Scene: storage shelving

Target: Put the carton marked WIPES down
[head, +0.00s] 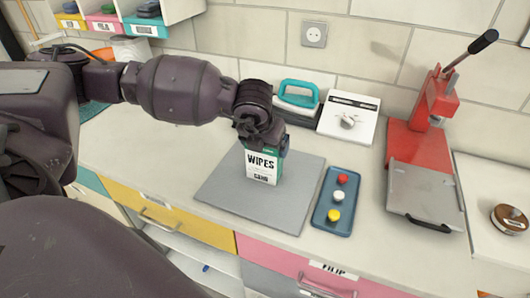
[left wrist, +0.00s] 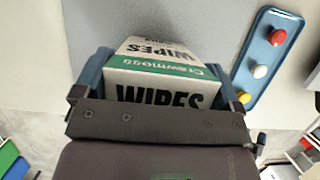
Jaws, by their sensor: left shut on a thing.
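The carton marked WIPES (head: 262,168), white with a green top band, is upright over the grey mat (head: 225,195) on the counter. My left gripper (head: 264,140) is shut on its upper part, reaching in from the left. In the left wrist view the carton (left wrist: 160,68) sits between the two blue-grey fingers, one on each side. The carton's lower edge is at the mat or very close above it; I cannot tell whether it touches. My right gripper is not in view.
A blue tray (head: 321,211) with red, white and yellow knobs lies just right of the mat. Behind stand a teal-handled device (head: 297,98) and a white dial box (head: 348,118). A red lever press (head: 418,125) stands further right. Bare mat surrounds the carton.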

